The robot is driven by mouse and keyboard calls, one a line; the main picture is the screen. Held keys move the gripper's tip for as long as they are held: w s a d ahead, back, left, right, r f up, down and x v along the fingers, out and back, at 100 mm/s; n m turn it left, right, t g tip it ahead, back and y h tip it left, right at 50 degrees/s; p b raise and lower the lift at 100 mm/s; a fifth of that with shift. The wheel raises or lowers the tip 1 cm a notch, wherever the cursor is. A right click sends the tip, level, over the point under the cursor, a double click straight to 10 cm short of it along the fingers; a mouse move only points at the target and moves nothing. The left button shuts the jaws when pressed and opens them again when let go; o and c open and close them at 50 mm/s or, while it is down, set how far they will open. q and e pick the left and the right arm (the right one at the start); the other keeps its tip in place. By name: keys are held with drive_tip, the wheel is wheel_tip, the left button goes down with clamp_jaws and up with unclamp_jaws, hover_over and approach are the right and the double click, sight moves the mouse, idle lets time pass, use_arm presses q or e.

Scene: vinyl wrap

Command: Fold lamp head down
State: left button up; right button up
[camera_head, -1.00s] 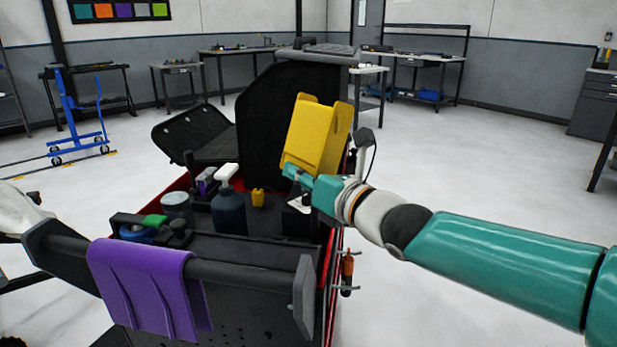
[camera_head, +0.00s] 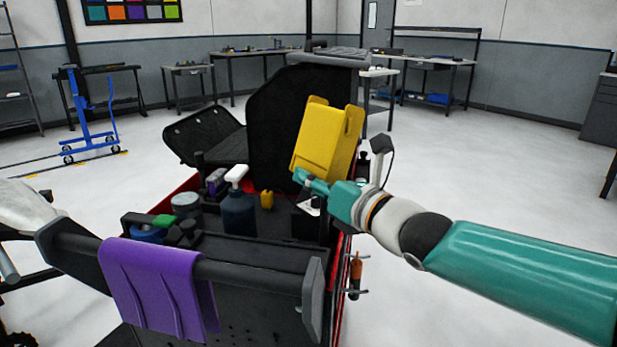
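A small dark head on a thin stem, which looks like the lamp (camera_head: 381,145), stands up at the right side of the cart, just behind my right wrist. My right gripper (camera_head: 308,182) is teal and reaches in from the right over the cart, left of the lamp. Its fingers are just below a tilted yellow holder (camera_head: 326,140). I cannot tell whether they touch it or how far they are open. My wrist hides the lower part of the lamp stem. A white part of my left arm shows at the left edge, but its gripper is not visible.
A purple cloth (camera_head: 150,285) hangs over the front handle bar (camera_head: 255,272). A tall black panel (camera_head: 285,125) stands behind. Floor to the right is clear.

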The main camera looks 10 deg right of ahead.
drive_tip(key=v, duration=0.6)
drive_tip(key=shift+s+d, duration=0.2)
drive_tip(key=shift+s, duration=0.2)
